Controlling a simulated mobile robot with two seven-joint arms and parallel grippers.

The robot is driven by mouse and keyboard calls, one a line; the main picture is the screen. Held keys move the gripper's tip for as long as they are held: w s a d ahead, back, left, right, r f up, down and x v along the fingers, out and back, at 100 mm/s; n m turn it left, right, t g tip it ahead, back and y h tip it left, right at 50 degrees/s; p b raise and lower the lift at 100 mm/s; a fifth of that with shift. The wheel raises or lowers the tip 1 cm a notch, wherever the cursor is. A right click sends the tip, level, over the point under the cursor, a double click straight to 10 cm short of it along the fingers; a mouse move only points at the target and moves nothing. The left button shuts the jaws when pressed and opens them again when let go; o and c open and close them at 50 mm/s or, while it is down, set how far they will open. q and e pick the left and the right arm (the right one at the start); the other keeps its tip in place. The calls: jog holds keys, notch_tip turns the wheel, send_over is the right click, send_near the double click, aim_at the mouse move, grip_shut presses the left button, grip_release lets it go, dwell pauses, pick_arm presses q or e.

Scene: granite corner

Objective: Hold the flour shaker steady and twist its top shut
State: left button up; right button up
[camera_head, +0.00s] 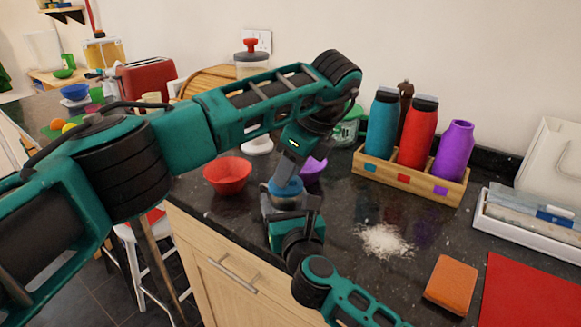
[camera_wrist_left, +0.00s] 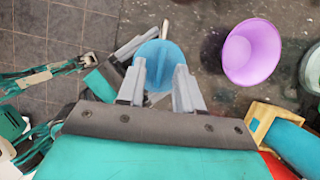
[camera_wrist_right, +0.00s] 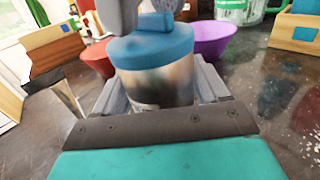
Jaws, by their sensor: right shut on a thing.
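The flour shaker (camera_wrist_right: 160,85) has a metal body and a blue top (camera_wrist_right: 150,45) with a raised ridge. It stands upright near the counter's front edge; in the head view mostly its blue top (camera_head: 287,188) shows. My right gripper (camera_wrist_right: 158,92) is shut on the metal body, one finger on each side. My left gripper (camera_wrist_left: 160,70) points down just over the blue top, its two fingers apart on either side of the ridge. I cannot tell whether these fingers touch the ridge. My left arm hides part of the scene in the head view.
A red bowl (camera_head: 227,176) and a purple bowl (camera_head: 312,170) stand close to the shaker. Behind on the right is a wooden rack (camera_head: 400,177) with three bottles. Spilled flour (camera_head: 384,240), an orange sponge (camera_head: 451,286) and a red mat (camera_head: 530,292) lie to the right.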

pick_arm(q)
jog(key=v, duration=1.2)
pick_arm(e)
jog(key=o, duration=1.2)
